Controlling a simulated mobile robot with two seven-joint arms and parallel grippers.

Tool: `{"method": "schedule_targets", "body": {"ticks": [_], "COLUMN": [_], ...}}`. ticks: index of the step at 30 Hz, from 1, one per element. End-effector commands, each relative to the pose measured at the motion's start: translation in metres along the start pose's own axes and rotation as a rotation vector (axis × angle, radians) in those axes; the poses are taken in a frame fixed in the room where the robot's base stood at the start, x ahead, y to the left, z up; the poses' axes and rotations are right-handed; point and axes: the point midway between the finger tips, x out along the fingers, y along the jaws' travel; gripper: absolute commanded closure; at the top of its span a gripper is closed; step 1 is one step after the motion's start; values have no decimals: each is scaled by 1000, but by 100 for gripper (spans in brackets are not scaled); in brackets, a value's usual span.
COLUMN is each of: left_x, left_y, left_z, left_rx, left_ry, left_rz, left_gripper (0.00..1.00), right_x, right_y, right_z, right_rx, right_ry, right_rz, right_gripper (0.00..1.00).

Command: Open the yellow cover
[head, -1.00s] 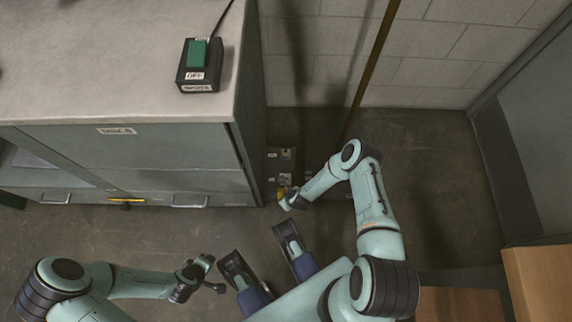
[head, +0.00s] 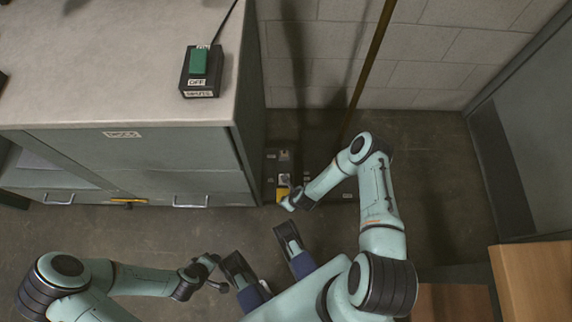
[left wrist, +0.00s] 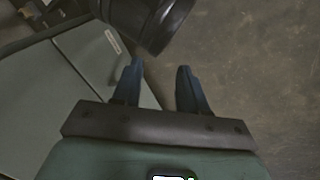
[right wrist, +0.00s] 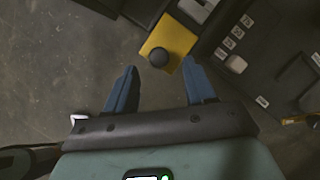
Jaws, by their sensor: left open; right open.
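The yellow cover (right wrist: 168,40) with a round dark knob (right wrist: 159,57) shows in the right wrist view, on a dark panel box (right wrist: 262,45). In the head view the yellow cover (head: 282,194) is a small patch beside the cabinet's right side. It appears closed, lying flat. My right gripper (right wrist: 157,78) is open and empty, its fingers pointing at the cover with the knob between and beyond the tips. In the head view the right wrist hides part of the box.
A grey cabinet (head: 150,155) with drawers stands left of the box. A switch box with a green rocker (head: 200,65) sits on its top. A brown pole (head: 372,65) leans by the wall. A wooden piece (head: 540,280) is at right.

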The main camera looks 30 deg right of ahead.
Motion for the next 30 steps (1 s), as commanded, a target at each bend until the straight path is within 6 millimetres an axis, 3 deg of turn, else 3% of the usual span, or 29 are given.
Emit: {"method": "schedule_targets", "body": {"ticks": [1,3,10,30], "left_x": [-10,-17,-31,-34], "left_y": [4,6,10,11], "left_z": [7,17,38,43], "left_rx": [3,5,10,10], "left_ry": [-22,-51,-116,-131], "left_rz": [2,4,7,7], "left_gripper": [57,57,57,57], "right_x": [-17,-32,-64,-71], "right_y": [-1,-1,0,0], "right_z": [1,2,0,0], "right_rx": [2,1,1,1], "right_ry": [0,-1,0,1], "right_rz": [0,-1,-1,0], "right_gripper": [46,46,46,46]}}
